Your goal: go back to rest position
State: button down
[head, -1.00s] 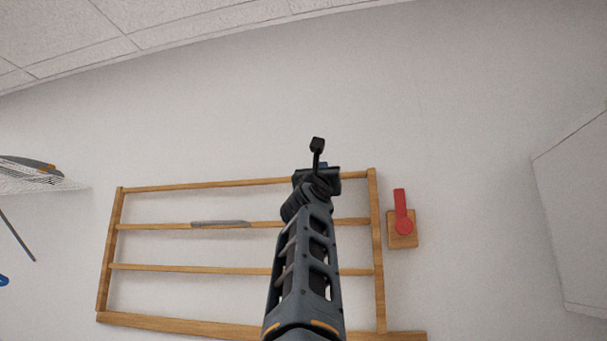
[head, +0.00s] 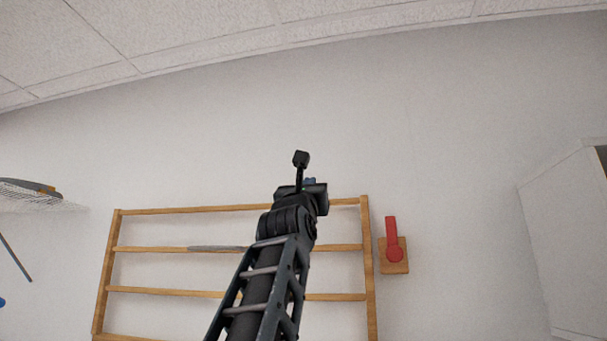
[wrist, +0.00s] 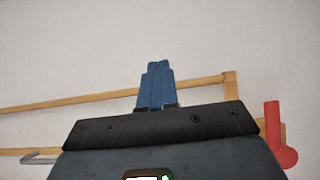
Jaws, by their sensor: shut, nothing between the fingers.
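My gripper (wrist: 158,68) shows in the wrist view as two blue fingers pressed together, pointing up at the wall with nothing between them. In the head view only a small blue bit of my gripper (head: 311,182) shows, past my dark wrist and in front of the rack's top rail. The rest of it is hidden there.
A wooden rack (head: 366,260) with several rails is on the wall, a grey object (head: 214,248) along one rail. A red lever on a wooden block (head: 392,240) is right of it. A wire shelf (head: 40,204) is at left, a white cabinet (head: 560,230) at right.

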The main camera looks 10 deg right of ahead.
jog(key=shift+s+a+b, duration=0.25)
jog(key=shift+s+a, duration=0.05)
jog(key=shift+s, duration=0.5)
jog(key=shift+s+a+b, duration=0.2)
jog(key=shift+s+a, duration=0.15)
jog(key=shift+s, duration=0.5)
jog(key=shift+s+a+b, duration=0.25)
jog(key=shift+s+a, duration=0.05)
jog(key=shift+s, duration=0.5)
